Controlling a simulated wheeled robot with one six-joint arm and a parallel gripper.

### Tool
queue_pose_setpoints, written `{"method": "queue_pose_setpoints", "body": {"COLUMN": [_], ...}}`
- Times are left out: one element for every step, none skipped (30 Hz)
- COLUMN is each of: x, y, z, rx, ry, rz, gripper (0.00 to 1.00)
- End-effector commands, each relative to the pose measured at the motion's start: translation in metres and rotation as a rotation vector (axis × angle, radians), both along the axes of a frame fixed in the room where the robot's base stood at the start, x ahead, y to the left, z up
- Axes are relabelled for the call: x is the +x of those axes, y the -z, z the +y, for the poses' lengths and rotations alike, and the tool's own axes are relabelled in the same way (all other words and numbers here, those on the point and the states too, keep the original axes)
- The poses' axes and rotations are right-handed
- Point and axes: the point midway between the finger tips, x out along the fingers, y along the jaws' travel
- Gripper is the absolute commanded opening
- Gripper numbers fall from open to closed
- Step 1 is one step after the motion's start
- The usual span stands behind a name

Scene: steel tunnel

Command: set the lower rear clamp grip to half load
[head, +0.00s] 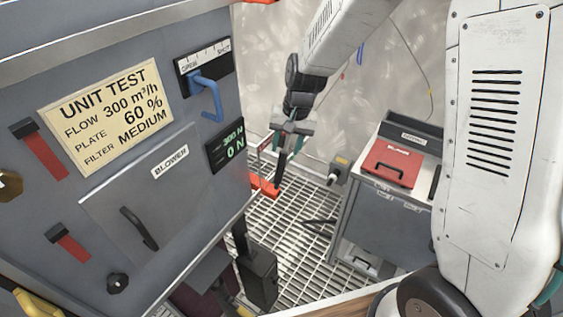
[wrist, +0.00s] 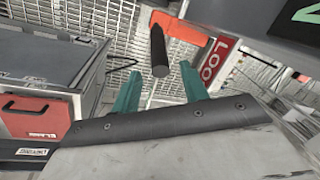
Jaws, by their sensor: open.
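The clamp grip is a dark rod (wrist: 158,48) in the wrist view, with its blunt end towards me. It lies in the gap between the teal fingers of my gripper (wrist: 160,72), which are open and apart from it on both sides. How deep it reaches between them I cannot tell. In the head view my gripper (head: 289,138) is beyond the cabinet's right edge, and the dark rod (head: 281,168) shows below it, by an orange-red part (head: 265,186). A small display (head: 226,145) on the cabinet reads 300 N above 0 N.
The grey cabinet (head: 120,270) fills the left, with red clamps (head: 45,155) on its face. A red LOCK label (wrist: 209,62) is right of the rod. A grey cart (head: 370,225) with a red case (head: 392,165) stands right over grating floor. A dark box (head: 259,275) hangs low.

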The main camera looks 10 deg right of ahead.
Motion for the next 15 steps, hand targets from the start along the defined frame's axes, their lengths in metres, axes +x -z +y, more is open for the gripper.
{"method": "queue_pose_setpoints", "body": {"x": [-0.001, -0.001, -0.001, -0.001, 0.0, 0.0, 0.0, 0.0, 0.001, 0.001, 0.001, 0.001, 0.002, 0.002, 0.002], "y": [0.008, 0.013, 0.019, 0.025, 0.029, 0.036, 0.04, 0.044, 0.05, 0.053, 0.056, 0.06, 0.062, 0.064, 0.066], "z": [0.001, 0.002, 0.004, 0.005, 0.006, 0.007, 0.008, 0.008, 0.01, 0.01, 0.011, 0.011, 0.012, 0.012, 0.012], "rx": [-0.001, -0.001, -0.001, -0.001, 0.0, -0.001, -0.001, -0.001, -0.002, 0.0, 0.0, -0.001, -0.001, -0.001, -0.001], "ry": [-0.002, -0.003, -0.003, -0.003, -0.002, -0.002, -0.003, -0.003, -0.003, -0.003, -0.003, -0.004, -0.004, -0.004, -0.004], "rz": [0.005, 0.006, 0.006, 0.007, 0.007, 0.006, 0.007, 0.006, 0.005, 0.006, 0.006, 0.005, 0.004, 0.004, 0.004], "gripper": [0.44, 0.44, 0.44, 0.44, 0.44, 0.44, 0.44, 0.44, 0.44, 0.44, 0.44, 0.44, 0.44, 0.44, 0.44]}}
